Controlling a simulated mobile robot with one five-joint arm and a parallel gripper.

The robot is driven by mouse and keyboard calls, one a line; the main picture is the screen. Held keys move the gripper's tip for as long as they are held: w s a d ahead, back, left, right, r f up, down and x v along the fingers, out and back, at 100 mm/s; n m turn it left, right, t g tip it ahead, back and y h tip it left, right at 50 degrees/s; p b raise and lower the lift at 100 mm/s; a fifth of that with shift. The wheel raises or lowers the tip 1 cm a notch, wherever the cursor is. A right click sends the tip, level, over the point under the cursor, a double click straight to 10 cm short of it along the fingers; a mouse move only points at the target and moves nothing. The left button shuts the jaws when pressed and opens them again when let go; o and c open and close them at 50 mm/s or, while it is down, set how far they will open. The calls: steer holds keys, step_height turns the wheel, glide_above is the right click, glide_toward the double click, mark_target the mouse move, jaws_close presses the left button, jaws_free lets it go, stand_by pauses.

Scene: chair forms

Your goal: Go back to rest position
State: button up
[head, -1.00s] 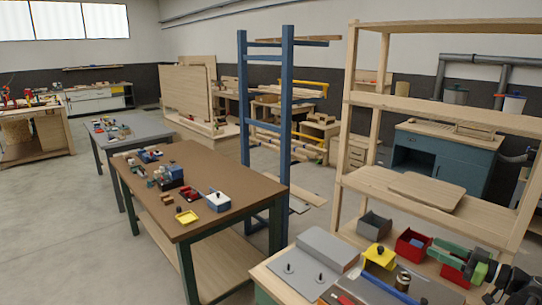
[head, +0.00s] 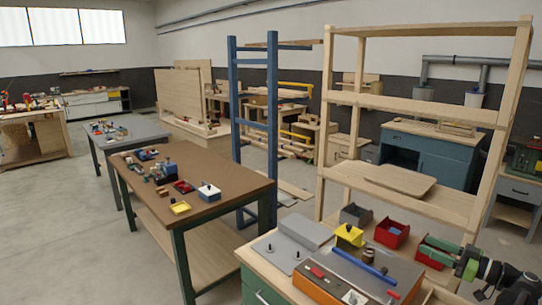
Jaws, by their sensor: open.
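My gripper (head: 468,270) is at the lower right of the head view, at the end of my dark arm with a green band. It is open and small in the picture. No object shows between its fingers. It is close to the right end of the near workbench (head: 262,272), by a red bin with a green part (head: 432,258). The lower part of my arm is cut off by the picture's edge.
A wooden shelf (head: 425,103) stands behind. A brown table (head: 225,178) is left. Open floor (head: 60,240) lies far left.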

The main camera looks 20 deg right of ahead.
steer(key=w+a+n+g+y, duration=0.2)
steer(key=w+a+y, duration=0.1)
steer(key=w+a, duration=0.65)
steer(key=w+a+f+n+g+y, duration=0.1)
steer(key=w+a+f+n+g, duration=0.15)
steer(key=w+a, duration=0.55)
steer(key=w+a+f+n+g+y, duration=0.1)
steer(key=w+a+f+g+y, duration=0.15)
steer(key=a, duration=1.05)
steer(key=w+a+f+n+g+y, duration=0.1)
steer(key=w+a+f+n+g, duration=0.15)
steer(key=w+a, duration=0.55)
steer(key=s+a+f+m+g+h, duration=0.1)
steer(key=s+a+f+g+h, duration=0.2)
steer(key=a, duration=0.6)
steer(key=s+a+f+g+h, duration=0.1)
steer(key=s+a+f+g, duration=0.1)
steer(key=a+f, duration=0.45)
steer(key=s+a+f+m+g+h, duration=0.1)
steer(key=s+a+f+g+h, duration=0.15)
steer(key=a, duration=0.75)
steer(key=s+d+f+m+h, duration=0.2)
steer(key=d+f+m+h, duration=0.3)
steer(key=m, duration=0.5)
steer(key=d+h, duration=0.2)
steer(key=d, duration=0.1)
steer(key=shift+d, duration=0.35)
